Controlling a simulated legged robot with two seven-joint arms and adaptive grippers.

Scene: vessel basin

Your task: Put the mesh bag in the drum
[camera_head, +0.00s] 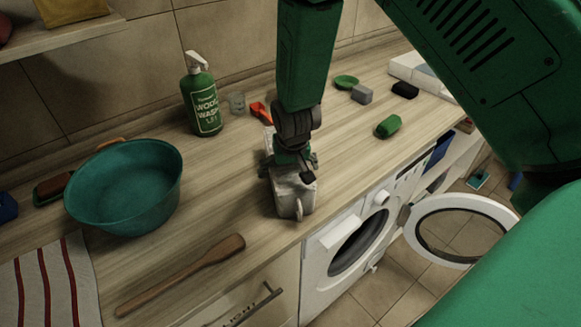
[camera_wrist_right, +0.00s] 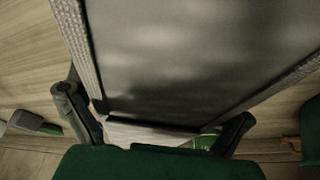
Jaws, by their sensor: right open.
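The mesh bag (camera_head: 293,196) is a pale grey, boxy bundle standing on the counter near its front edge, just above the washing machine. In the right wrist view the bag (camera_wrist_right: 190,60) fills the middle as a dark grey panel with light woven edges. My right gripper (camera_head: 290,163) is directly over the bag and open. In the wrist view its fingers (camera_wrist_right: 155,118) stand one on each side of the bag's near end. Whether they touch it I cannot tell. The drum (camera_head: 358,243) shows as a dark opening in the white washing machine. My left gripper is not in view.
The round washer door (camera_head: 462,232) stands open to the right. A teal basin (camera_head: 125,190), a wooden paddle (camera_head: 185,275) and a striped towel (camera_head: 48,285) lie to the left. A green bottle (camera_head: 201,98) stands at the back; a green brush (camera_head: 388,126) lies right.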

